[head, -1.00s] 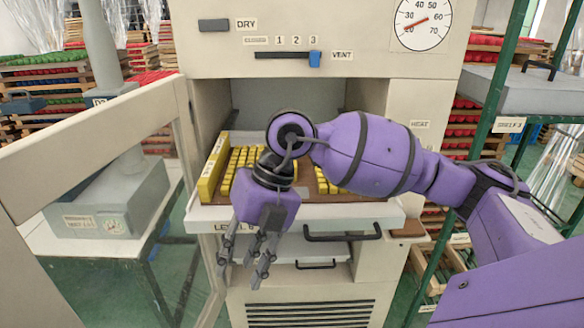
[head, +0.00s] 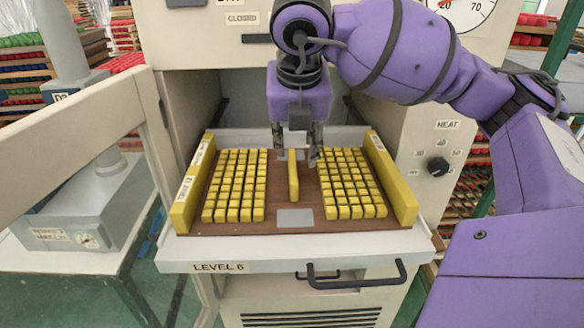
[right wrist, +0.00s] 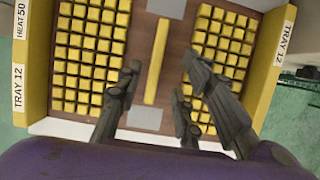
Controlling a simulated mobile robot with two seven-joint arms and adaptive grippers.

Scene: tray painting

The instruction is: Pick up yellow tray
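The yellow tray (head: 392,182) sits on the pulled-out shelf marked LEVEL 6. It has yellow side walls, a brown base, two blocks of small yellow cubes and a yellow centre bar (head: 293,178). In the right wrist view its wall (right wrist: 37,62) reads TRAY 12 and HEAT 50. My right gripper (head: 297,152) is over the tray's middle, pointing down. In the right wrist view its fingers (right wrist: 160,74) are spread, with the centre bar showing between them. Whether they touch the bar cannot be told. My left gripper is out of view.
The white shelf (head: 215,254) has a dark handle (head: 357,273) at its front right. The oven body (head: 190,45) rises behind and above the tray. An open framed glass door (head: 75,98) stands at the left. A HEAT knob (head: 438,166) is on the right panel.

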